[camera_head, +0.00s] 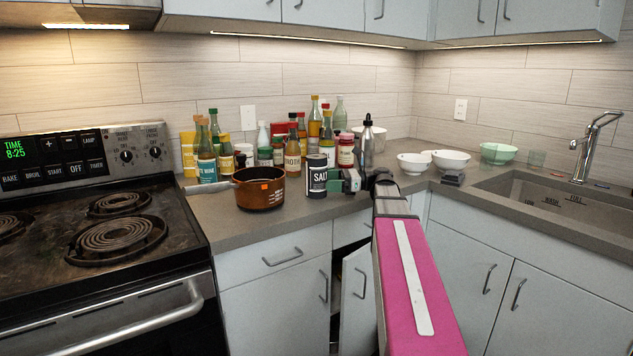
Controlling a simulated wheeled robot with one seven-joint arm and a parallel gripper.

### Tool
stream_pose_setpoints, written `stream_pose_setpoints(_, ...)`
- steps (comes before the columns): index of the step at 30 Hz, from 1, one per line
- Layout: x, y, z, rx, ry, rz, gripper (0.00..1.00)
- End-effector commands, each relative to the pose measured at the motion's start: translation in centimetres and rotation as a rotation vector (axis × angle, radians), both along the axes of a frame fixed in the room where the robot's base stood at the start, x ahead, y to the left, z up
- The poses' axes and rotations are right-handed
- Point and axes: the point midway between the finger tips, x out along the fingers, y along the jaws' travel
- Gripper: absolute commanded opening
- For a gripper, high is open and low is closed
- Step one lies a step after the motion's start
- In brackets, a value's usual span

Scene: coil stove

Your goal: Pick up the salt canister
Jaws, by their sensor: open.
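The salt canister (316,180) is dark with a white band and the word SALT. It stands upright near the front edge of the counter, just right of the brown pot. My gripper (337,181) reaches in from the right at the canister's right side, at about its height. The gripper is open. Its fingers are small here and partly hidden, so I cannot tell whether they touch the canister or reach around it.
The brown pot (260,188) with a handle stands close on the left. Several bottles and jars crowd behind, including a red-labelled jar (345,152) and a dark metal bottle (367,146). White bowls (413,163) stand right. A cabinet door (356,290) below hangs ajar.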

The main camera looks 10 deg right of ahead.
Motion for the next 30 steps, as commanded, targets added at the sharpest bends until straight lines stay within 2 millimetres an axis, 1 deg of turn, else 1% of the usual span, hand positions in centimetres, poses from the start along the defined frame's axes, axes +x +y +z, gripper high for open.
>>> stream_pose_setpoints(5, 0.4, 1.2, 0.0, 0.000, 0.000, 0.001, 1.00)
stream_pose_setpoints(12, 1.1, 4.5, 0.0, 0.000, 0.000, 0.002, 1.00)
stream_pose_setpoints(15, 1.2, 5.0, 0.0, 0.000, 0.000, 0.000, 1.00)
stream_pose_setpoints(20, 1.2, 5.0, 0.0, 0.000, 0.000, -0.001, 1.00)
stream_pose_setpoints(21, 1.2, 5.0, 0.0, 0.000, 0.000, 0.000, 0.97)
stream_pose_setpoints(22, 1.2, 5.0, 0.0, 0.000, 0.000, 0.000, 0.87)
stream_pose_setpoints(23, 1.2, 5.0, 0.0, 0.000, 0.000, 0.000, 0.77)
stream_pose_setpoints(24, 1.2, 5.0, 0.0, 0.000, 0.000, 0.000, 0.64)
stream_pose_setpoints(26, 1.2, 5.0, 0.0, 0.000, 0.000, 0.000, 0.45)
stream_pose_setpoints(27, 1.2, 5.0, 0.0, 0.000, 0.000, 0.000, 0.32)
stream_pose_setpoints(28, 1.2, 5.0, 0.1, 0.002, -0.001, 0.000, 0.26)
stream_pose_setpoints(30, 1.2, 5.0, 0.1, 0.002, -0.001, 0.000, 0.26)
